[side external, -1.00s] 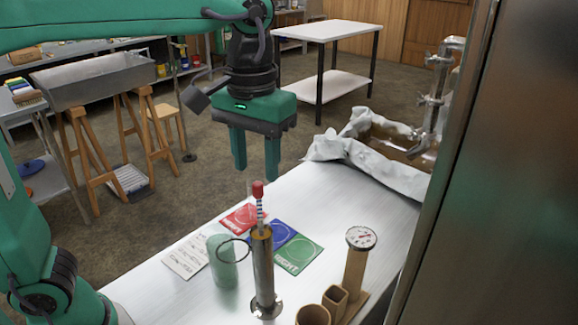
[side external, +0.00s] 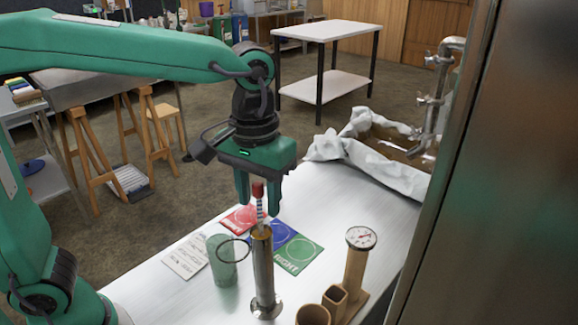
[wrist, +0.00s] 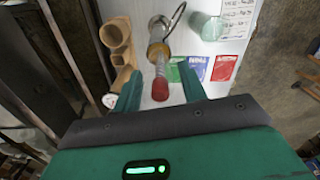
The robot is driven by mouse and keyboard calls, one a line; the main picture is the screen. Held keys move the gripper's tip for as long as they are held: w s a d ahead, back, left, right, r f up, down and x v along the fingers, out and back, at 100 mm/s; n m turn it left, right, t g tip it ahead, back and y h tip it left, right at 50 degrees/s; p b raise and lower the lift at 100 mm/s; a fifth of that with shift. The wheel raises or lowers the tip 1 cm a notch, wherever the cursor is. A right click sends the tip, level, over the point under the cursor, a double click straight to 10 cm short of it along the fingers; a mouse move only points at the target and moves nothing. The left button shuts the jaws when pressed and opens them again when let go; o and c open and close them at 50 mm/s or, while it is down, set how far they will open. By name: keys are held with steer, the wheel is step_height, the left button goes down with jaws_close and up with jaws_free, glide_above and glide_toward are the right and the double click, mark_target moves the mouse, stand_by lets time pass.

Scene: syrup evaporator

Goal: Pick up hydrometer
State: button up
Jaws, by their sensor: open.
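The hydrometer (side external: 258,199) has a red top and a banded stem. It stands upright in a tall metal cup (side external: 263,268), its lower part hidden inside. My gripper (side external: 258,205) is open, pointing down, with its fingers on either side of the red top in the side view. In the wrist view the hydrometer's red tip (wrist: 160,90) shows between the two open fingers (wrist: 160,88), with a gap on each side. The metal cup (wrist: 158,45) also shows there, beyond the red tip.
A green translucent cup (side external: 222,262) stands left of the metal cup. Red, blue and green cards (side external: 298,255) lie behind on the white table (side external: 190,302). A dial thermometer (side external: 361,238) in a wooden holder (side external: 355,272) stands to the right. A cloth-lined box (side external: 375,150) is at the back.

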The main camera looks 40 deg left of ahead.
steer(key=shift+f, duration=0.1)
stand_by(0.4)
steer(key=c, duration=0.9)
steer(key=shift+r, duration=0.2)
step_height(320, 180, up, 18)
steer(key=shift+f, duration=0.2)
steer(key=shift+a, duration=0.1)
stand_by(1.2)
